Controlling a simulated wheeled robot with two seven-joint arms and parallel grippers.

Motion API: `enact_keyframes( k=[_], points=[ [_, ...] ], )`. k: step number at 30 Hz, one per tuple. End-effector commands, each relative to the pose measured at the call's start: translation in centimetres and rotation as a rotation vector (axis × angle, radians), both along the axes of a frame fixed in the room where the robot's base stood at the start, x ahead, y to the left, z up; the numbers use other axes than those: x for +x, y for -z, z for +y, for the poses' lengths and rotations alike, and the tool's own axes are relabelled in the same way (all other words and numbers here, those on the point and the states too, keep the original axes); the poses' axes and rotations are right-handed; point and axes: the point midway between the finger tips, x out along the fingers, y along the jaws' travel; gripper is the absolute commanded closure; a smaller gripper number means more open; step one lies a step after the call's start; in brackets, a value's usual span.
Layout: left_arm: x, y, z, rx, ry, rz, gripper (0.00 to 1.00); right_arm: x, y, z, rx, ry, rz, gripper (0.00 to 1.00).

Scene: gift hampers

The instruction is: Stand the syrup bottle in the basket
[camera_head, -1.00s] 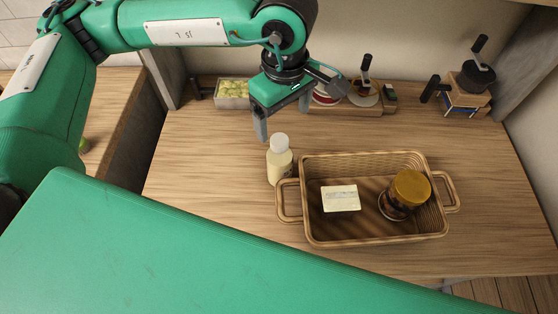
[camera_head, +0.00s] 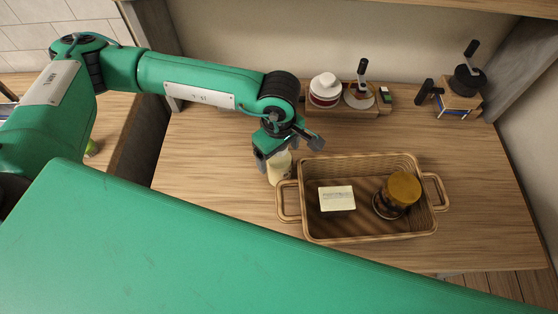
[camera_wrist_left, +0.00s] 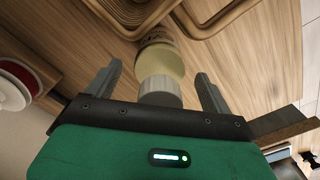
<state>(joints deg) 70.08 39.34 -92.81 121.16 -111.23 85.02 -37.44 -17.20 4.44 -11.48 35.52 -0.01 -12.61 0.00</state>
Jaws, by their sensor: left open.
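The syrup bottle (camera_head: 279,174), pale yellow with a whitish cap, stands upright on the table just left of the wicker basket (camera_head: 372,238). My left gripper (camera_head: 276,156) is over the bottle and hides its cap in the head view. In the left wrist view, the open fingers (camera_wrist_left: 158,74) are on either side of the bottle's cap (camera_wrist_left: 160,92), with gaps on both sides. The bottle's body (camera_wrist_left: 162,60) shows beyond the cap. The basket holds a pale card or box (camera_head: 337,198) at its left and an amber-lidded jar (camera_head: 403,188) at its right. My right gripper is not in view.
The basket's left handle (camera_head: 287,203) is close beside the bottle. At the back stand a red and white container (camera_head: 325,91), a wooden tray (camera_head: 345,112) and a wooden block stand (camera_head: 457,102). The table left of the bottle is clear.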

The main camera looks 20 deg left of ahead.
Motion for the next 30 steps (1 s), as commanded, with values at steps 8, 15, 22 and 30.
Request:
enact_keyframes(
  k=[8, 15, 22, 30],
  points=[
    [0.00, 0.17, -0.04, -0.001, 0.001, 0.000, 0.23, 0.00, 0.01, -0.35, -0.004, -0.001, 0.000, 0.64],
    [0.00, 0.13, -0.04, -0.001, 0.001, 0.000, 0.71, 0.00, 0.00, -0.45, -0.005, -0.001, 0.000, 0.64],
    [0.04, 0.04, -0.06, -0.002, 0.001, -0.001, 1.00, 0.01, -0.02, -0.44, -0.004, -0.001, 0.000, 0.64],
    [0.07, -0.35, -0.06, -0.002, 0.000, -0.002, 1.00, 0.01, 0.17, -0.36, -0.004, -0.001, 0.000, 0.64]
  ],
)
